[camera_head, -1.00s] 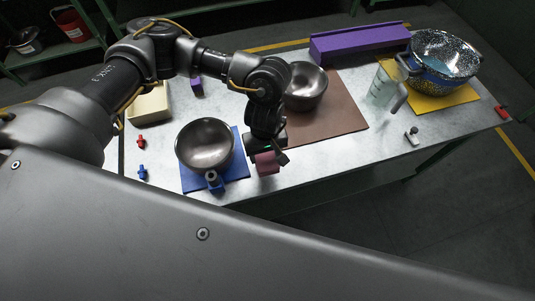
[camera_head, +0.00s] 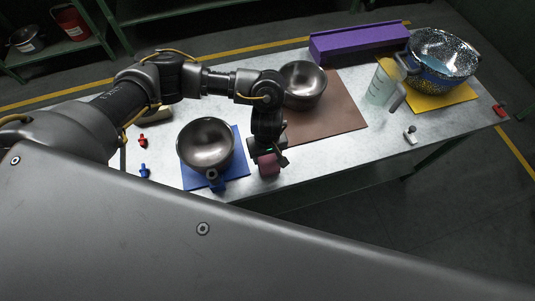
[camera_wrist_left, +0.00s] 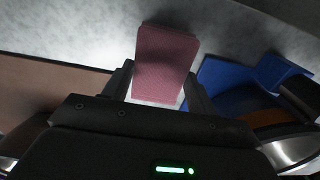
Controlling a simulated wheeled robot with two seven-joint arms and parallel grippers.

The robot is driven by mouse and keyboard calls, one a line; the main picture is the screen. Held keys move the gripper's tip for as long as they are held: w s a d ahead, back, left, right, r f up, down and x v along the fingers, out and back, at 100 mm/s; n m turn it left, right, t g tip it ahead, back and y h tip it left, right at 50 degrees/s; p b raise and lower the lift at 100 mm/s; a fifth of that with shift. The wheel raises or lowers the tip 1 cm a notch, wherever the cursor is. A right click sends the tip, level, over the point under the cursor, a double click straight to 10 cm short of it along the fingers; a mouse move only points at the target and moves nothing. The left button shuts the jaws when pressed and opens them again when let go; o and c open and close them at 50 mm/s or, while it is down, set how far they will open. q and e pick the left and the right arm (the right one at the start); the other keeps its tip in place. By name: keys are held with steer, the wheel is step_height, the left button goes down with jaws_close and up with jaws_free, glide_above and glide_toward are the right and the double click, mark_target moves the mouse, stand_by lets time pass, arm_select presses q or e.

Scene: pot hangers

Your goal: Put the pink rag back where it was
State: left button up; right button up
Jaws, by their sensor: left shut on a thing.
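My left gripper (camera_head: 270,160) is shut on the pink rag (camera_head: 269,168), a small folded dusty-pink block, near the table's front edge. The rag is to the right of the blue mat and just in front of the brown mat. In the left wrist view the rag (camera_wrist_left: 166,55) sits between the two fingers of my left gripper (camera_wrist_left: 160,88), with grey tabletop behind it. I cannot tell whether the rag touches the table. My right gripper is not in view.
A dark metal bowl (camera_head: 206,144) stands on the blue mat (camera_head: 237,170), another bowl (camera_head: 304,86) on the brown mat (camera_head: 345,117). A measuring jug (camera_head: 382,84), a speckled pot (camera_head: 442,60) on a yellow mat (camera_head: 455,97) and a purple box (camera_head: 358,43) stand further right.

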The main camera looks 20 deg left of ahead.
mark_target(267, 157)
arm_select(q)
steer(key=shift+f, duration=0.2)
steer(key=o, duration=1.1)
steer(key=shift+r, duration=0.1)
steer(key=shift+r+p, duration=0.3)
steer(key=shift+r+b, duration=1.45)
steer(key=shift+r, duration=4.4)
